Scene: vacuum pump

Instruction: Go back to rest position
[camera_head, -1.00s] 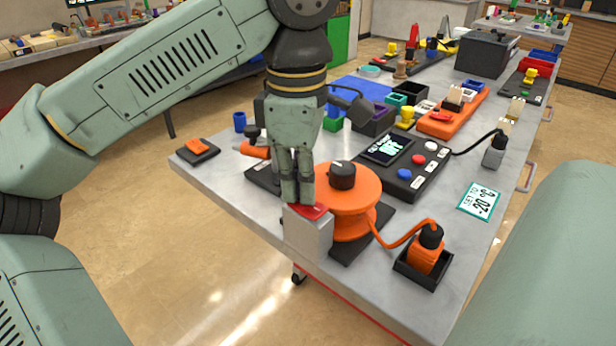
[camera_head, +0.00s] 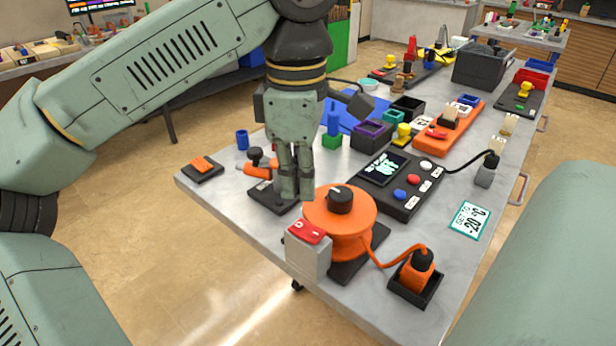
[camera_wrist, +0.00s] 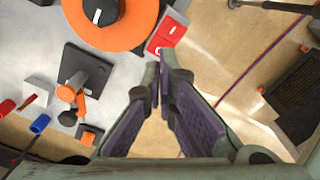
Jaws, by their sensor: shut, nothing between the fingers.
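My gripper (camera_head: 296,196) is shut and empty. In the head view it hangs pointing down over the table, just behind and left of the orange vacuum pump (camera_head: 352,222) with its black knob. The grey box with a red rocker switch (camera_head: 309,231) stands at the pump's front left, apart from my fingertips. In the wrist view my gripper (camera_wrist: 163,100) points down, with the red switch (camera_wrist: 166,35) just beyond the fingertips and the orange pump (camera_wrist: 115,25) at the top left.
A black control box (camera_head: 400,183) with coloured buttons stands behind the pump. An orange plug in a black tray (camera_head: 413,285) lies at the front right. A black pad with an orange piece (camera_head: 201,169) lies at the left edge. Floor is open left of the table (camera_head: 230,205).

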